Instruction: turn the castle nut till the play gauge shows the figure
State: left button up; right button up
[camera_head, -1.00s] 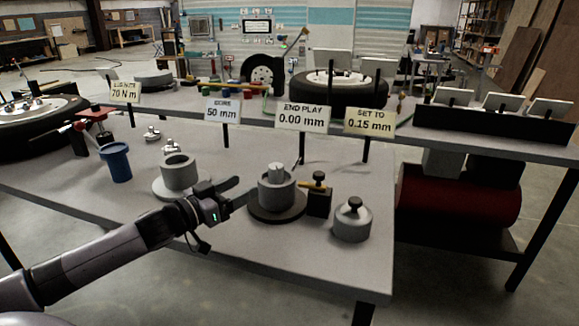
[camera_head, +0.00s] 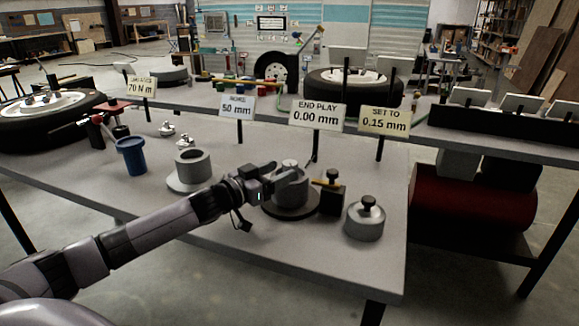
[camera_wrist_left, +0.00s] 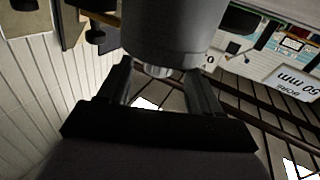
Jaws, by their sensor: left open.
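The grey hub (camera_head: 291,190) stands on a dark round base near the front middle of the bench. A small silver piece at its top, apparently the castle nut, shows below the inverted grey hub in the left wrist view (camera_wrist_left: 158,71). My left gripper (camera_head: 278,172) is at the hub's upper left side. In the left wrist view its two fingers (camera_wrist_left: 160,82) are apart, and the silver piece appears between their tips; I cannot tell whether they touch. The END PLAY sign (camera_head: 317,115) reads 0.00 mm. The SET TO sign (camera_head: 384,121) reads 0.15 mm. My right gripper is not in view.
A dark block with a yellow bar (camera_head: 332,194) stands close right of the hub. A grey knobbed weight (camera_head: 365,220) is near the bench's right edge. A grey ring (camera_head: 192,166) and a blue cup (camera_head: 131,156) stand to the left.

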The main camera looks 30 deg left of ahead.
aim_at(284, 169)
pick_arm(q)
jog(key=shift+x, duration=2.15)
jog(key=c, duration=0.9)
